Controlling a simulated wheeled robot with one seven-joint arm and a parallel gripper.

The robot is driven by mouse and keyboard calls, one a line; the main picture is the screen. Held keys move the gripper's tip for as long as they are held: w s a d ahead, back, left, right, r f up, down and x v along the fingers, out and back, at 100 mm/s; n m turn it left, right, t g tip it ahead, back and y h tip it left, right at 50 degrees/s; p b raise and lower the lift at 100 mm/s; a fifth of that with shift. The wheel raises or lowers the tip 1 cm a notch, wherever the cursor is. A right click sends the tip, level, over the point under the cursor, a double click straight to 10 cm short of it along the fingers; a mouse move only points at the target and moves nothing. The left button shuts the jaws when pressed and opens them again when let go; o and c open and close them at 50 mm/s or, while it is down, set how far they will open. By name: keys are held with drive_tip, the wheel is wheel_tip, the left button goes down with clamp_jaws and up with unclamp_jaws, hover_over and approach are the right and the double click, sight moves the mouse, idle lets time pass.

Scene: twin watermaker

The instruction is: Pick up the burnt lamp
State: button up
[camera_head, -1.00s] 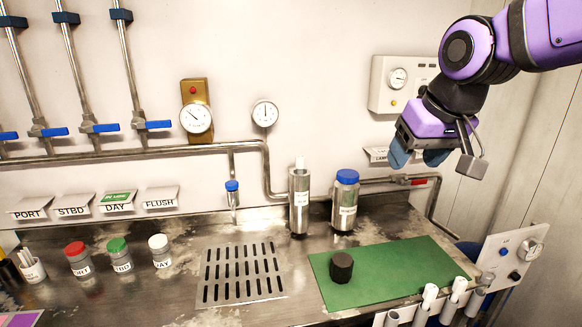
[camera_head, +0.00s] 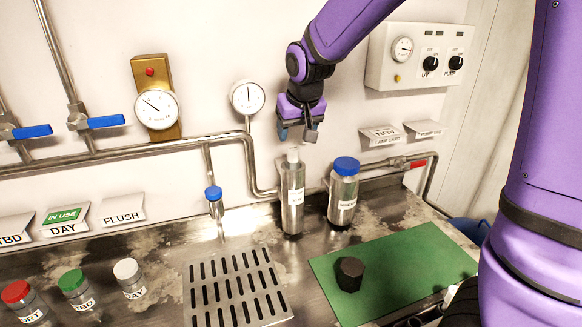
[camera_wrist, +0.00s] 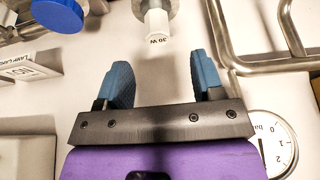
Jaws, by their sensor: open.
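A white lamp end (camera_head: 293,154) sticks up from the top of a slim steel cylinder (camera_head: 292,200) standing at the back of the bench. In the wrist view the lamp end (camera_wrist: 157,25) reads "30 W"; no burn mark shows on it. The rest of the lamp is hidden in the cylinder. My gripper (camera_head: 298,133) is above the cylinder, pointing down, with its blue fingers apart and nothing between them. In the wrist view the lamp end lies beyond the fingertips of my gripper (camera_wrist: 162,78), roughly in line with the gap, and apart from them.
A blue-capped steel bottle (camera_head: 343,195) stands close right of the cylinder. A pipe (camera_head: 250,165) runs along the wall behind. A dark hexagonal piece (camera_head: 350,273) sits on a green mat (camera_head: 425,262). A slotted drain plate (camera_head: 235,285) and capped jars (camera_head: 130,278) lie left.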

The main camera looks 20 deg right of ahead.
sight(293, 148)
drive_tip(key=shift+x, duration=3.65)
drive_tip(key=shift+w+d+r, duration=0.1)
drive_tip(key=shift+d, duration=0.05)
drive_tip(key=shift+c, duration=0.4)
drive_tip(key=c, duration=0.9)
